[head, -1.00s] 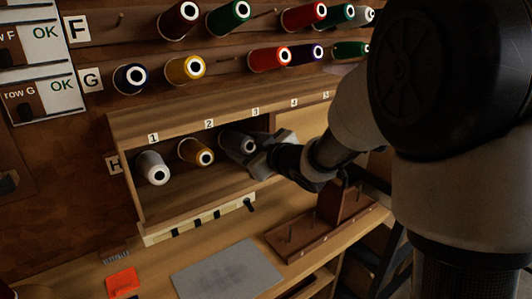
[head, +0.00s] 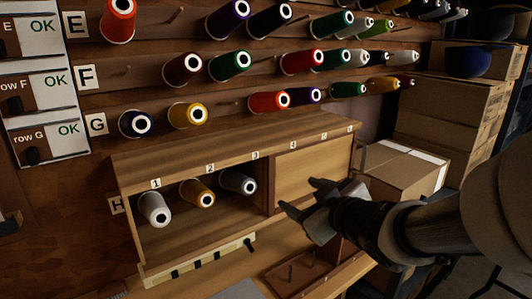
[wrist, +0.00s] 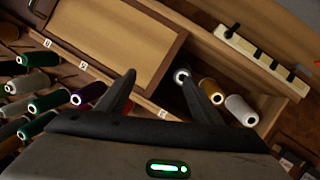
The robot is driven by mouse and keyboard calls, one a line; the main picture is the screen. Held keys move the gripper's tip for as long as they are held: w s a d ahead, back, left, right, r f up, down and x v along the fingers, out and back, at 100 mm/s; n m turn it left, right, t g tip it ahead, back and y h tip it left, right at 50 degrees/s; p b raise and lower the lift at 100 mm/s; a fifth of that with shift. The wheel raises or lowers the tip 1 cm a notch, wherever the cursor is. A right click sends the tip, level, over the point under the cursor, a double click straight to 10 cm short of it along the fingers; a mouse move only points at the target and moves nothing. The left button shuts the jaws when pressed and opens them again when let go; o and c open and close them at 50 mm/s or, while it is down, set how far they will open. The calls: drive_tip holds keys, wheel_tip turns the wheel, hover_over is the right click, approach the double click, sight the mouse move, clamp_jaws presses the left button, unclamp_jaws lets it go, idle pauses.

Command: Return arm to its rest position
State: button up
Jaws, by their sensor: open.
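My gripper (head: 302,198) is open and empty in the head view, in front of the closed panel on the right half of the wooden box (head: 200,243) marked H. In the wrist view my gripper (wrist: 158,88) shows its two dark fingers apart with nothing between them. Inside the open left half of the box lie a white spool (head: 154,208) under 1, a gold spool (head: 197,192) under 2 and a grey spool (head: 238,181) under 3. My gripper is clear of these spools. The wrist view also shows the white spool (wrist: 240,110) and gold spool (wrist: 212,91).
Rows of thread spools on pegs fill the wall above the box. A wooden peg stand (head: 303,272) sits below my gripper. Cardboard boxes (head: 405,168) stand at the right, behind my arm. A strip with dark hooks (head: 200,262) runs along the box's front edge.

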drive_tip(key=s+d+r+m+h, duration=0.25)
drive_tip(key=d+m+h, duration=0.2)
drive_tip(key=d, duration=0.25)
drive_tip(key=s+a+f+m+g, duration=0.15)
drive_tip(key=s+g, duration=0.25)
drive_tip(key=s, duration=0.5)
drive_tip(key=s+f+m+g, duration=0.3)
drive_tip(key=s, duration=0.7)
wheel_tip(320, 180, up, 17)
drive_tip(key=p, duration=1.7)
drive_tip(key=shift+a+r+g+h, duration=0.2)
drive_tip(key=shift+g+h, duration=0.15)
drive_tip(key=shift+g, duration=0.05)
drive_tip(key=shift+c, duration=0.4)
